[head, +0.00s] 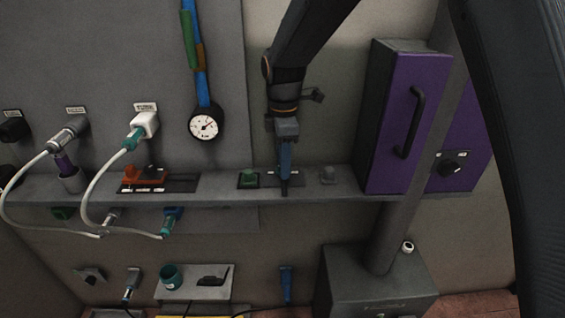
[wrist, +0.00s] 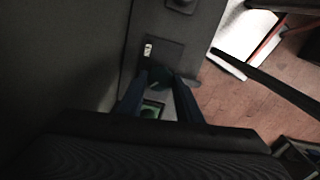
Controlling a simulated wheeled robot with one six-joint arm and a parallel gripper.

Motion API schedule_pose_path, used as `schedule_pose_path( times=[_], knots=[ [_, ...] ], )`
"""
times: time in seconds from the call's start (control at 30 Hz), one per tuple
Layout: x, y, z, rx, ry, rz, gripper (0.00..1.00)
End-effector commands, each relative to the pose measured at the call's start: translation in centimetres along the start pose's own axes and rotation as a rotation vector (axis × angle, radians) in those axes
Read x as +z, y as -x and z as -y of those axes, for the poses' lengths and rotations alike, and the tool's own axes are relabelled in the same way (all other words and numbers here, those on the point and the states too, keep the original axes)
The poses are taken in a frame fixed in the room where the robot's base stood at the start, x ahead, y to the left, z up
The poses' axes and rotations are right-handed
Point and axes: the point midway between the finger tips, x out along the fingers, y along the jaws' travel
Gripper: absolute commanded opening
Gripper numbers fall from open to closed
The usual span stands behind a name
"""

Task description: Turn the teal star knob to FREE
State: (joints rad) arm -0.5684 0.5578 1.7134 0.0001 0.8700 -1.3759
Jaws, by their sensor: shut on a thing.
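My gripper (head: 285,186) reaches down to the grey shelf in the head view, its blue fingers over a small dark plate (head: 270,181). In the wrist view, the teal star knob (wrist: 161,78) shows dark between the two fingertips (wrist: 162,84), which are shut on it. The fingers hide most of the knob in the head view. A small white label (wrist: 148,50) sits beside the knob on its plate. Its marks are too small to read, so I cannot tell which position the knob points to.
An orange-red slider (head: 146,176) is further left. A purple-doored cabinet (head: 406,115) rises at the right. A gauge (head: 204,126) hangs above the shelf.

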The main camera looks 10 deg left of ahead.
Motion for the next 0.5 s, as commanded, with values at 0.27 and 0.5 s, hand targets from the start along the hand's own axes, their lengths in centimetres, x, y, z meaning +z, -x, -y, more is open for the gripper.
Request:
schedule_pose_path(
  times=[0.27, 0.5],
  knots=[
    [-0.08, 0.27, -0.15, 0.005, 0.001, -0.001, 0.49],
    [0.01, 0.11, -0.06, 0.002, -0.001, 0.0, 0.51]
  ],
)
